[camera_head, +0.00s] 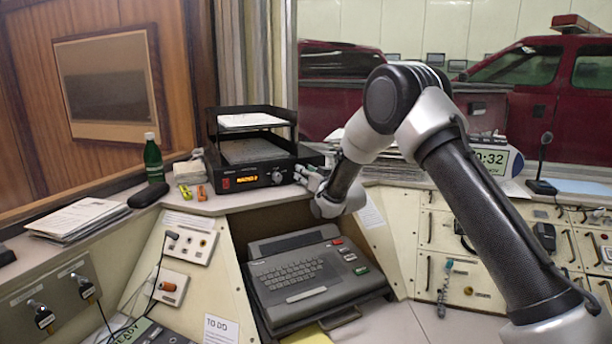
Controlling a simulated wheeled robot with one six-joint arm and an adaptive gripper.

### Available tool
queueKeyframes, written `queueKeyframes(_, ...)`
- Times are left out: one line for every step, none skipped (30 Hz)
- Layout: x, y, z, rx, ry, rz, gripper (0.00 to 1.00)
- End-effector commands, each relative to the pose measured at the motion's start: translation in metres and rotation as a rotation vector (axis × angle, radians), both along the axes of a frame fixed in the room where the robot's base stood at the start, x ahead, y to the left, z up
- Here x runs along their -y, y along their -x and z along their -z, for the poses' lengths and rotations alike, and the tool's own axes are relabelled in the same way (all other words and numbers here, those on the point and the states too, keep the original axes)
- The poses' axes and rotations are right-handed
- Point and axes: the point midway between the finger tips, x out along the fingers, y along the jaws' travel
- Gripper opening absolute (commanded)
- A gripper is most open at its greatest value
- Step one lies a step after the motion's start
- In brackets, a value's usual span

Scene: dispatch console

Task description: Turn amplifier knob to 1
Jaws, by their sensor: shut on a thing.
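The amplifier (232,187) is a black box on the corner of the counter, with a lit orange display (247,180) and a red switch at the left of its front. The display text is too small to read surely. A round silver knob (277,177) shows bare on the front, right of the display. My gripper (301,174) is at the right end of the front, shut on what appears to be the amplifier knob there. The fingers hide that knob and its marks, so its setting cannot be seen.
Black paper trays (250,150) stand on the amplifier. A green bottle (153,158) and small yellow and orange items (201,193) are to its left. A grey keyboard terminal (300,275) sits below the counter.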

Motion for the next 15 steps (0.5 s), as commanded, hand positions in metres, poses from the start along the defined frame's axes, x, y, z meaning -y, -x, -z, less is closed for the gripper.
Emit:
queueKeyframes(0.0001,0.0,0.0001,0.001,0.003,0.0,0.08)
queueKeyframes(0.0001,0.0,0.0001,0.003,0.007,0.0,0.08)
queueKeyframes(0.0001,0.0,0.0001,0.006,0.014,0.0,0.08)
queueKeyframes(0.0001,0.0,0.0001,0.009,0.02,0.001,0.08)
queueKeyframes(0.0003,0.0001,0.0001,0.013,0.028,0.001,0.08)
queueKeyframes(0.0003,0.0001,0.0001,0.018,0.04,0.0,0.08)
queueKeyframes(0.0003,0.0001,0.0,0.024,0.053,0.0,0.08)
queueKeyframes(0.0003,0.0001,0.0,0.03,0.065,0.0,0.08)
queueKeyframes(0.0003,0.0001,-0.0001,0.039,0.086,0.001,0.08)
queueKeyframes(0.0003,0.0001,-0.0001,0.046,0.101,0.0,0.08)
queueKeyframes(0.0003,0.0001,-0.0002,0.055,0.12,0.0,0.08)
queueKeyframes(0.0003,0.0001,-0.0003,0.068,0.146,0.0,0.08)
queueKeyframes(0.0003,0.0,-0.0004,0.078,0.167,0.001,0.08)
queueKeyframes(0.0003,0.0,-0.0004,0.088,0.189,0.0,0.08)
queueKeyframes(0.0004,0.0,-0.0005,0.103,0.22,0.0,0.08)
